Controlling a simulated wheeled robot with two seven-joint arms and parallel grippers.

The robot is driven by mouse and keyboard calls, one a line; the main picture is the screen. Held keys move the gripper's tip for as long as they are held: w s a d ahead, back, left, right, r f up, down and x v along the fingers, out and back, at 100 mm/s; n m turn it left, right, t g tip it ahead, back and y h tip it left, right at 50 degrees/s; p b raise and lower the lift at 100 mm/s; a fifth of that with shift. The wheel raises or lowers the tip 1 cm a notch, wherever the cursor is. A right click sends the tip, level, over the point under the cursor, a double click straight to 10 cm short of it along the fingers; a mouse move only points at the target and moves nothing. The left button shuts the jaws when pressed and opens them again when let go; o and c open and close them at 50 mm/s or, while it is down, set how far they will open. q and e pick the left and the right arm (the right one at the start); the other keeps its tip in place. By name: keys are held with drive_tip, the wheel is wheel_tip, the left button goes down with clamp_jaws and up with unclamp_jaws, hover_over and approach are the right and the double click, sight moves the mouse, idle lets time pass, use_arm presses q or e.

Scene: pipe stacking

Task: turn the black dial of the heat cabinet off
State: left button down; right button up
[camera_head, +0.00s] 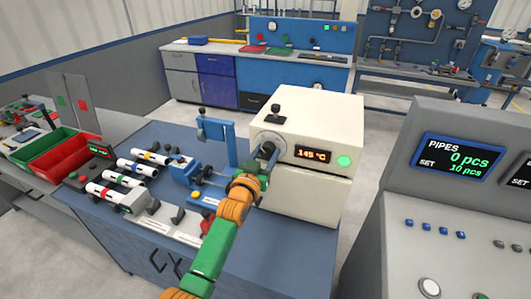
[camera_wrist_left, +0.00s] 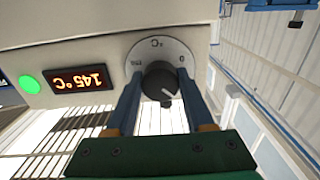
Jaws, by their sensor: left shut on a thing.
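The heat cabinet (camera_head: 325,120) is a cream box with a lit display (camera_head: 313,154) reading 145 °C and a round green light (camera_head: 344,160). Its black dial (camera_wrist_left: 161,82) sits on a pale round scale plate (camera_wrist_left: 158,49) in the left wrist view. The scale shows °C and a 0. A white mark on the dial's face points to the lower right of that picture. My left gripper (camera_head: 262,161) is at the cabinet front, its two blue fingers closed on either side of the dial. In the head view the gripper hides most of the dial. My right gripper does not show.
A blue bench (camera_head: 290,235) carries white pipes (camera_head: 137,168) with coloured bands and a blue clamp fixture (camera_head: 184,172), left of the cabinet. Red (camera_head: 72,155) and green bins stand farther left. A grey console (camera_head: 433,220) with a PIPES screen stands close on the right.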

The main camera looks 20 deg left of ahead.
use_arm(q)
drive_tip(key=n, duration=0.3)
drive_tip(key=shift+r+n, duration=0.35)
drive_tip(key=shift+n, duration=0.05)
drive_tip(key=n, duration=0.3)
drive_tip(key=shift+n+p, duration=0.3)
drive_tip(key=n, duration=0.4)
drive_tip(key=shift+n, duration=1.8)
drive_tip(key=c, duration=0.6)
unclamp_jaws()
drive_tip(key=o, duration=0.3)
drive_tip(key=shift+w, duration=0.1)
drive_tip(key=shift+d+f, duration=0.1)
drive_tip(key=shift+f, duration=0.05)
